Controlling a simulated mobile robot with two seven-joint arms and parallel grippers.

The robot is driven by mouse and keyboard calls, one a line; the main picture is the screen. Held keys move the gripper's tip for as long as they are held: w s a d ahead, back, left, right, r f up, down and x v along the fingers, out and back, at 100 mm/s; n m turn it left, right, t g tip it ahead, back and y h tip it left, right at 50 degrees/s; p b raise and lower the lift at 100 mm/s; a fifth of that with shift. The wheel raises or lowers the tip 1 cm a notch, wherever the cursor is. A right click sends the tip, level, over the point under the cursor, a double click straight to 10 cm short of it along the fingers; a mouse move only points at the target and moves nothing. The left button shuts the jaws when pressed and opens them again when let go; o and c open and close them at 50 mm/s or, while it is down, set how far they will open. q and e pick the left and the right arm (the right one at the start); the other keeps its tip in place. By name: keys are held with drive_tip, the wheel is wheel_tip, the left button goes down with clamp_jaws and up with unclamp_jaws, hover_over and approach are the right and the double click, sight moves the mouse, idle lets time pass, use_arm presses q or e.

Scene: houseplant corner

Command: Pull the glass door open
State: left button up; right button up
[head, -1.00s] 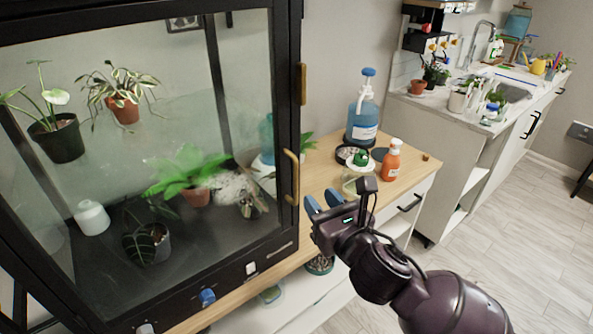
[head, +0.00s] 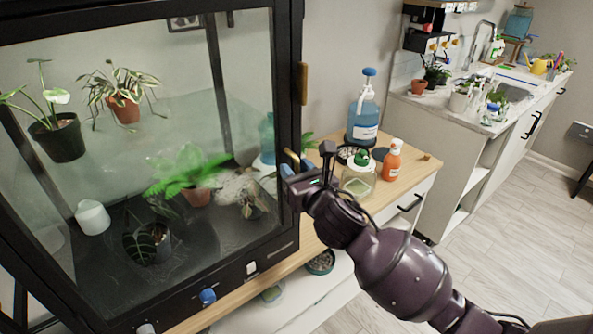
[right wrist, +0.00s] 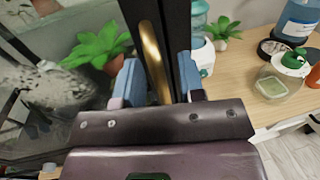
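The glass door (head: 130,130) is a black-framed pane on the front of a plant cabinet, and it looks closed. Its curved brass handle (head: 292,158) is on the right side of the frame, and my right gripper partly hides it. My right gripper (head: 287,172) is at the handle. In the right wrist view, its two blue fingertips (right wrist: 159,78) stand apart, one on each side of the brass handle (right wrist: 154,55). Gaps show between the fingers and the handle, so it is open around the handle. My left gripper is not in view.
Potted plants stand and hang behind the glass. The cabinet stands on a wooden counter (head: 415,170). To its right are a blue bottle (head: 363,118), an orange bottle (head: 391,162) and a green-lidded jar (head: 357,182). Floor (head: 500,225) is free at the right.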

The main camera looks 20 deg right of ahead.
clamp_jaws()
drive_tip(key=shift+s, duration=0.1)
idle(0.4)
